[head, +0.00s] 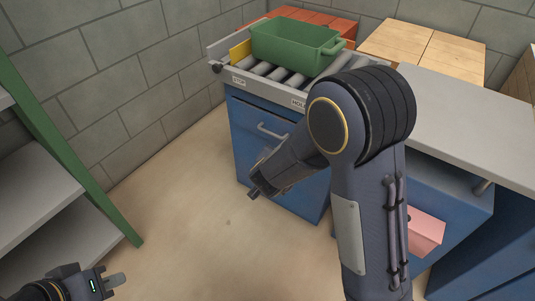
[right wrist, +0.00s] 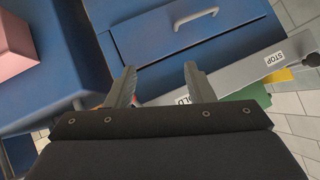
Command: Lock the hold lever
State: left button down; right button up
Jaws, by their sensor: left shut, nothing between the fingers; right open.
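The hold lever itself does not show; my right arm covers that stretch of the conveyor in the head view. A HOLD label (head: 299,102) is partly visible on the front rail, cut off by my arm. In the right wrist view the end of the same label (right wrist: 181,101) shows behind a finger. My right gripper (right wrist: 160,70) is open and empty, with the blue cabinet front (right wrist: 165,45) beyond its fingers. My left gripper (head: 114,281) is shut and empty at the bottom left of the head view, far from the conveyor.
A green bin (head: 292,45) sits on the rollers, beside a yellow plate (head: 240,51). A dark knob (head: 216,68) is near the STOP label (head: 239,81). A grey counter (head: 460,115) extends right. Shelving (head: 45,195) stands left; the floor between is clear.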

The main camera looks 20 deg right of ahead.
pick_arm(q)
jog(key=shift+w+p+v, duration=0.2)
jog(key=shift+p+v, duration=0.65)
jog(key=shift+v, duration=0.2)
pick_arm(e)
jog(key=s+a+r+n+y, duration=0.3)
jog(key=s+r+y, duration=0.4)
jog(key=r, duration=0.5)
jog(key=shift+s+a+r+n+y, duration=0.2)
jog(key=shift+a+n+y, duration=0.25)
jog(key=shift+y, duration=0.65)
pick_arm(q)
jog(key=shift+r, duration=0.1)
